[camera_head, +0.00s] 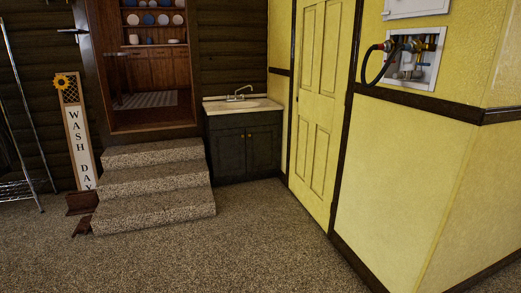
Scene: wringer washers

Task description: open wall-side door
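A yellow panelled door (317,105) with a dark frame stands in the yellow wall, right of the middle of the head view. It looks shut, flush in its frame. I cannot make out a handle on it. A wooden doorway (150,60) stands open above the steps at the back left, with shelves of plates and a rug beyond. My gripper is not in view, so its state does not show.
Speckled steps (153,185) lead up to the open doorway. A dark sink cabinet (243,148) stands in the corner beside the yellow door. A "WASH DAY" sign (79,145) leans at left near a metal rack (22,188). A valve box (412,60) with a hose is on the right wall. The carpet in front is clear.

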